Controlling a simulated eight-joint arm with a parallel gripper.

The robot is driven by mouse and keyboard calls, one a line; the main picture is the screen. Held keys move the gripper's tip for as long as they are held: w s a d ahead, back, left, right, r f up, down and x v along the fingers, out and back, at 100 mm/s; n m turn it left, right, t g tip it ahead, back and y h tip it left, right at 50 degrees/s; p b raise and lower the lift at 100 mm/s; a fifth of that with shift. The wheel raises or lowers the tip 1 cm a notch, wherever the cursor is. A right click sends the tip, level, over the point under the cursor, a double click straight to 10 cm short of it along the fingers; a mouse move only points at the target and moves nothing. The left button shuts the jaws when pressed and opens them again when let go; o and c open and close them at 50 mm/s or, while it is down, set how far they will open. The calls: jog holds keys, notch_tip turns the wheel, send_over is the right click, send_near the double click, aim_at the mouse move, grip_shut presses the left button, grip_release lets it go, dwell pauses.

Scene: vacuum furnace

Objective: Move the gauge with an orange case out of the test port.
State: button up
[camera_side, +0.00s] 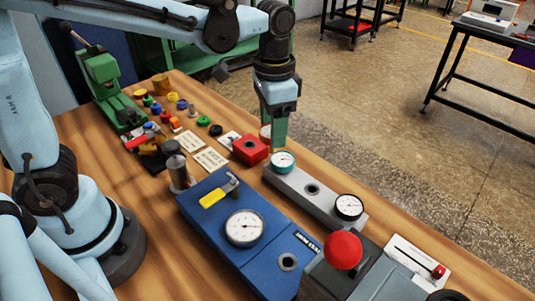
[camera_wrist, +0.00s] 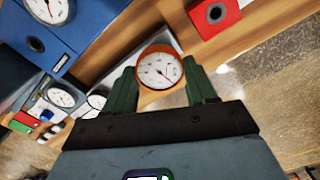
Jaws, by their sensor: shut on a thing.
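My gripper (camera_side: 275,132) is shut on the orange-cased gauge. In the wrist view, the gauge (camera_wrist: 160,71) has a round white dial and sits between the two green fingers (camera_wrist: 163,91). In the side view, only a small part of the gauge (camera_side: 265,132) shows beside the fingers, behind the red block (camera_side: 250,149). Its lower end is hidden there. The blue test block (camera_side: 222,215) stands at the front with a large white dial on top and an open port (camera_side: 288,262) at its near right end, with no gauge in it.
A grey rail (camera_side: 316,192) holds a teal gauge (camera_side: 283,161) and a black gauge (camera_side: 349,206), with an open hole between them. The red block also has an open hole. A red knob (camera_side: 343,250) stands at the front. Small parts and cards lie behind left.

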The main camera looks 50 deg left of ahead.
jog(key=w+a+f+n, duration=0.2)
jog(key=a+f, duration=0.1)
jog(key=a, duration=0.6)
jog(key=shift+a+f+n, duration=0.3)
jog(key=shift+f, duration=0.1)
jog(key=shift+f, duration=0.5)
dwell(0.6)
jog(key=shift+f, duration=0.35)
jog(key=shift+s+f, duration=0.1)
jog(key=shift+f, duration=1.05)
dwell(0.8)
jog(key=o, duration=1.6)
jog(key=shift+c, duration=0.2)
notch_tip(320, 180, up, 6)
